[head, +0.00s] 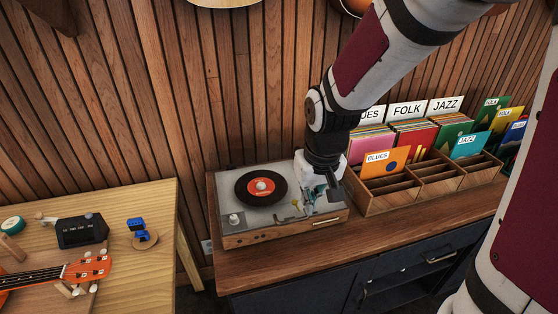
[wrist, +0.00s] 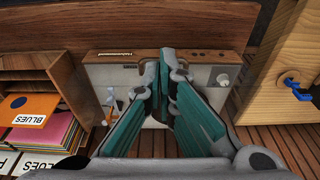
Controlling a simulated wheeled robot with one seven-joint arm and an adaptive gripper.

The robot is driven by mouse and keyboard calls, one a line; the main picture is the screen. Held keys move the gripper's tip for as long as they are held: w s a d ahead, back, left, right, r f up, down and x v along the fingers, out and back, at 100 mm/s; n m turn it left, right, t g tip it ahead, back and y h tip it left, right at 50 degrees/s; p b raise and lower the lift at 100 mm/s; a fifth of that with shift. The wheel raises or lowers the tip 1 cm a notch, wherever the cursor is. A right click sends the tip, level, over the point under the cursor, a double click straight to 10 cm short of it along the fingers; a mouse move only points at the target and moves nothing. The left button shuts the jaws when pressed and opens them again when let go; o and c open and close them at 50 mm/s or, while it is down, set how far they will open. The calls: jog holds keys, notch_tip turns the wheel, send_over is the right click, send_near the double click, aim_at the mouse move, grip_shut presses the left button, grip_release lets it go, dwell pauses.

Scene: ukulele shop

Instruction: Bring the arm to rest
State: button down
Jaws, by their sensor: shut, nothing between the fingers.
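My gripper (head: 333,192) is over the right part of the record player (head: 232,217) in the head view. In the wrist view my gripper (wrist: 164,52) has its teal-sided fingers together at the tips, with nothing between them. The fingers hide the middle of the record player (wrist: 114,76) there. In the head view a black record with an orange label (head: 261,187) lies on the player. Whether the fingertips touch the player cannot be told.
A wooden record crate (head: 395,197) with labelled dividers stands right of the player on the cabinet (head: 290,268). At left, a workbench (head: 152,200) holds an orange ukulele (head: 85,268), a black box (head: 82,231) and a blue clip-on item (head: 140,232). The cabinet top's front strip is clear.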

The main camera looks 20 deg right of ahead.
jog(key=s+r+t, duration=0.3)
jog(key=s+r, duration=1.2)
jog(key=r, duration=0.1)
jog(key=shift+a, duration=0.1)
dwell(0.4)
